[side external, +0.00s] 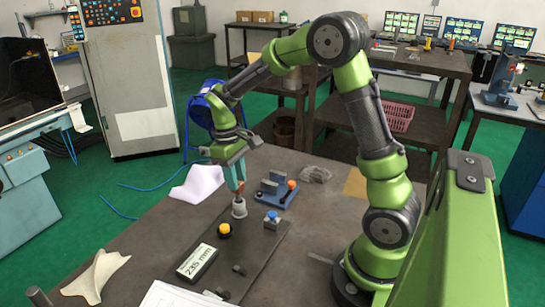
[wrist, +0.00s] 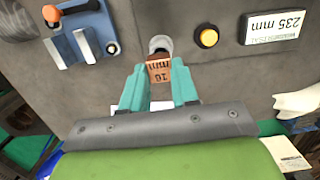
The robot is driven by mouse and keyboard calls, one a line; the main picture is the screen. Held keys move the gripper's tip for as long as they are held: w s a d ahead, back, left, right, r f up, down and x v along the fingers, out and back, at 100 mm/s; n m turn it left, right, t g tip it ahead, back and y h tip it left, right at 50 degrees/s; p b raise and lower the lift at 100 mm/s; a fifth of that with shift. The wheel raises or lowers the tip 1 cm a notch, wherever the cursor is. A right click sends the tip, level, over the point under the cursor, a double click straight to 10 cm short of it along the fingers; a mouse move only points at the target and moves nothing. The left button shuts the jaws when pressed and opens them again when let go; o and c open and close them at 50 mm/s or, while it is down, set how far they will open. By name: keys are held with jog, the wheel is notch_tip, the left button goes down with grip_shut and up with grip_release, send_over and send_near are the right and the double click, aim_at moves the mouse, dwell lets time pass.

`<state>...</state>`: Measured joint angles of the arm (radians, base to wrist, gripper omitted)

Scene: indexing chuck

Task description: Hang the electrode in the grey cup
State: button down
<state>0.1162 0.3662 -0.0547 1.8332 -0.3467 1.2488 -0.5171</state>
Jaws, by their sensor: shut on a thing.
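My gripper (side external: 236,176) points down over the work plate, its teal fingers shut on the electrode. The electrode (wrist: 160,72) is a small copper-brown block marked "16 mm", held between the fingertips in the wrist view. It also shows in the side view (side external: 240,189) as a small brown piece below the fingers. The grey cup (side external: 239,209) stands upright on the plate directly under it. In the wrist view the cup's rim (wrist: 159,42) shows just beyond the electrode, which partly hides it. I cannot tell whether the electrode's lower end is inside the cup or just above it.
A yellow-orange button (side external: 224,230) sits near the cup. A "235 mm" sign (side external: 197,262) lies at the front. A blue fixture with an orange-knobbed lever (side external: 277,190) and a small blue block (side external: 271,219) stand to the right. White paper (side external: 197,185) lies behind left.

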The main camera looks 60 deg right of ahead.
jog(key=shift+f, duration=1.65)
jog(key=c, duration=0.8)
grip_release()
jog(key=shift+r, duration=0.1)
jog(key=r, duration=0.5)
jog(key=w+r, duration=0.1)
jog(key=r, duration=0.5)
jog(key=w+r, duration=0.1)
jog(key=r, duration=0.4)
jog(key=shift+r, duration=0.25)
